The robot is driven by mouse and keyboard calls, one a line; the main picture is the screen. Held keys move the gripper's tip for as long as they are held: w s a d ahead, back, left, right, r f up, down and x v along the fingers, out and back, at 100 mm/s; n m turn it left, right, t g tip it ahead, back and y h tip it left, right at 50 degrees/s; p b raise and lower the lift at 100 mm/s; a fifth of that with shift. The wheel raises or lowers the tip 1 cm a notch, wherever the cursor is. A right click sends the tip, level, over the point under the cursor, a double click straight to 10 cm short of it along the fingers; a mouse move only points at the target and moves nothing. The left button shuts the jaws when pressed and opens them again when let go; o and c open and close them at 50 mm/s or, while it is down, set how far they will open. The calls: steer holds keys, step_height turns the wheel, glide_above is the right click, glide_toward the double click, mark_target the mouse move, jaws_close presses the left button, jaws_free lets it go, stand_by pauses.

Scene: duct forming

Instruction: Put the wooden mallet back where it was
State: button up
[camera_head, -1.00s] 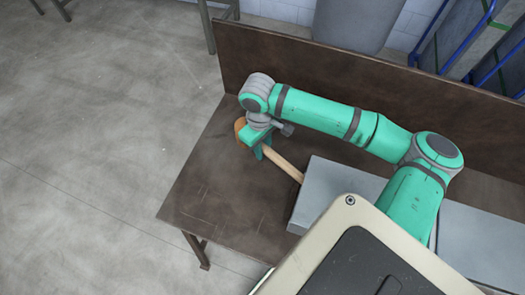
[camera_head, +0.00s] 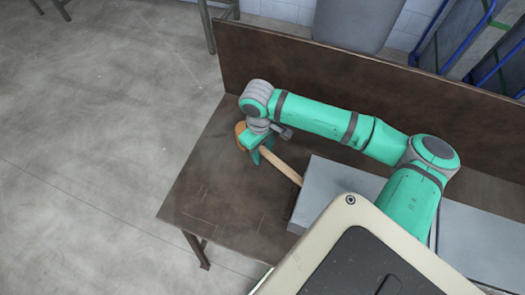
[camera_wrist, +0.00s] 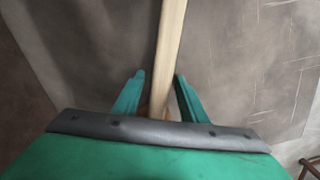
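The wooden mallet (camera_head: 281,166) is at the left part of the brown workbench, its rounded head at the upper left and its handle slanting down right to the grey block. My gripper (camera_head: 254,153) is over the mallet near its head, fingers pointing down. In the wrist view my gripper (camera_wrist: 159,77) has one finger on each side of the pale mallet handle (camera_wrist: 168,45), with a visible gap at the left finger. The gripper is open around the handle. The mallet head is mostly hidden behind the gripper in the wrist view.
The brown workbench (camera_head: 215,190) has a raised back panel (camera_head: 300,70). A grey metal block (camera_head: 325,190) lies right of the mallet, close to its handle end. The bench's front left corner is clear, with open floor (camera_head: 90,150) to the left.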

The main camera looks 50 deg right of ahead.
steer(key=r, duration=1.2)
steer(key=shift+w, duration=0.4)
